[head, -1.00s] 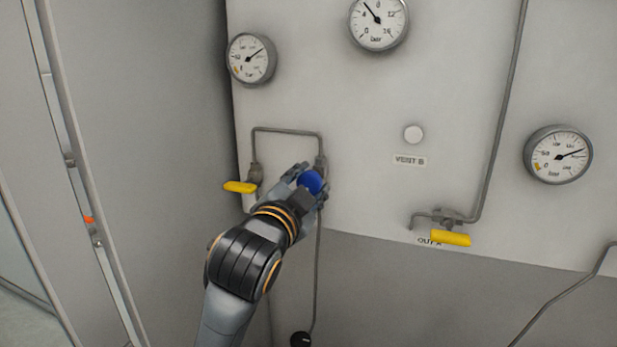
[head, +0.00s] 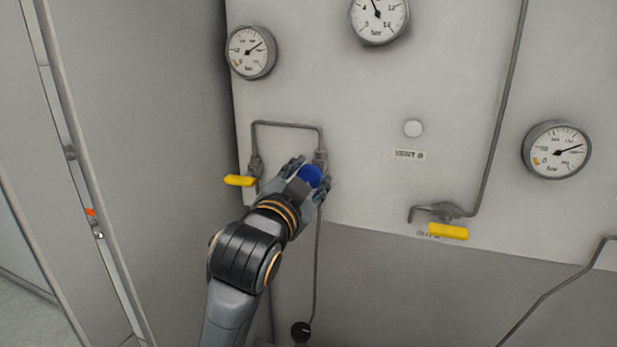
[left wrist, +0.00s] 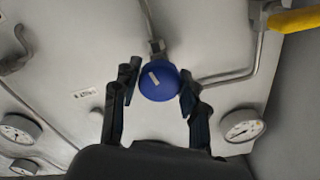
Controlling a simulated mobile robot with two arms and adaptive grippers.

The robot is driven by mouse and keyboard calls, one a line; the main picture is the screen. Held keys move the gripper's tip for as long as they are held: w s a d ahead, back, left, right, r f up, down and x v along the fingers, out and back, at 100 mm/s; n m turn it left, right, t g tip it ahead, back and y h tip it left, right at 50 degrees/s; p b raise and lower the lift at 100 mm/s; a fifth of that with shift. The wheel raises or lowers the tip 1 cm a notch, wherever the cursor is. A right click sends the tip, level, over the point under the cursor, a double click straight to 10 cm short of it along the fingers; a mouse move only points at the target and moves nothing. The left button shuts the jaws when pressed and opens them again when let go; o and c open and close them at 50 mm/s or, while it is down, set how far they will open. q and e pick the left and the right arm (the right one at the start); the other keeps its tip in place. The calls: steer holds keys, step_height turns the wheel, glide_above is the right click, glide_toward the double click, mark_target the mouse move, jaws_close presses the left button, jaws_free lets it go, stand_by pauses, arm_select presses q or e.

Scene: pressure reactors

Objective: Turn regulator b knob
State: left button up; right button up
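In the left wrist view the left gripper's fingers (left wrist: 159,84) stand apart; a narrow gap shows on the left, and the right finger is very close to the knob or touching. My right gripper is not in view.
A yellow valve handle (head: 240,181) is close left of the gripper; another yellow handle (head: 448,231) is to the right. Gauges sit at upper left (head: 250,52), top (head: 378,17) and right (head: 557,150). A white button (head: 413,128) is above a vent label (head: 409,155).

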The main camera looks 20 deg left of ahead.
mark_target(310, 166)
arm_select(q)
steer(key=shift+o, duration=1.3)
steer(key=shift+w, duration=0.1)
steer(key=shift+r, duration=0.1)
step_height(310, 166, up, 10)
steer(key=shift+f, duration=0.1)
